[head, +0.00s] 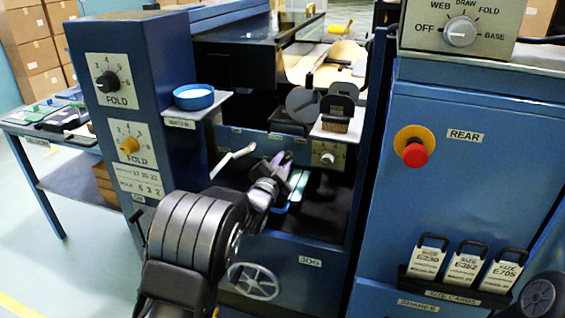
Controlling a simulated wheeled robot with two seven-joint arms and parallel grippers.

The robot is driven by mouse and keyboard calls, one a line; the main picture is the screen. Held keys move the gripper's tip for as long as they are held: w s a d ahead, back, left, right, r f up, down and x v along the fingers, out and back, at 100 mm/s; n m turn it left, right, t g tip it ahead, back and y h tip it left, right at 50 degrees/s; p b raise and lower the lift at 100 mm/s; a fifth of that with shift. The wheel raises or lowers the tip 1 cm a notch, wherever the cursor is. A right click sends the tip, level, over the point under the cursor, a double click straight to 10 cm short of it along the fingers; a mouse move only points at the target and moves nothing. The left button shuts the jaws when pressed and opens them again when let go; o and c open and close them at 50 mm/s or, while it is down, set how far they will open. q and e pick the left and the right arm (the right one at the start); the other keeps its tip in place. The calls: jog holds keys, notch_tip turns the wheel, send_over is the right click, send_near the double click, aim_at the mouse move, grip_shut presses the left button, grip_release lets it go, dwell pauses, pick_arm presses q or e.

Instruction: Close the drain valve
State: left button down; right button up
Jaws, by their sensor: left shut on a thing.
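My left gripper (281,163) reaches into the open bay of the blue machine, its arm coming up from the bottom left. Its jaws are shut on a small part, mostly hidden by the fingers, with a purplish tint at the tips. I cannot tell whether this part is the drain valve. A white lever (232,159) slants up to the right, just left of the gripper and apart from it. A spoked handwheel (253,282) is on the lower front, below the gripper and partly behind my arm. My right gripper is not in view.
A blue dish (194,97) stands on a small shelf labelled WATER, above left of the gripper. A small dial (327,154) is right of it. The right cabinet carries a red button (415,154) and several size cards (465,264). Open floor is at left.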

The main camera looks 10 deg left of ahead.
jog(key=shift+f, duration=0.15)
pick_arm(q)
jog(key=shift+f+n+b, duration=0.2)
jog(key=shift+n+b, duration=0.7)
jog(key=shift+b, duration=0.25)
jog(key=shift+d+n+b, duration=0.15)
jog(key=shift+n+b, duration=7.7)
jog(key=shift+n, duration=0.25)
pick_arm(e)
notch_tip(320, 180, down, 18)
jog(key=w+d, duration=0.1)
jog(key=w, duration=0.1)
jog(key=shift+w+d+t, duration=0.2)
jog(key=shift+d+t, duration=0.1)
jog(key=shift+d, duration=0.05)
pick_arm(q)
jog(key=shift+r, duration=0.1)
jog(key=c, duration=1.4)
grip_release()
jog(key=shift+c, duration=0.2)
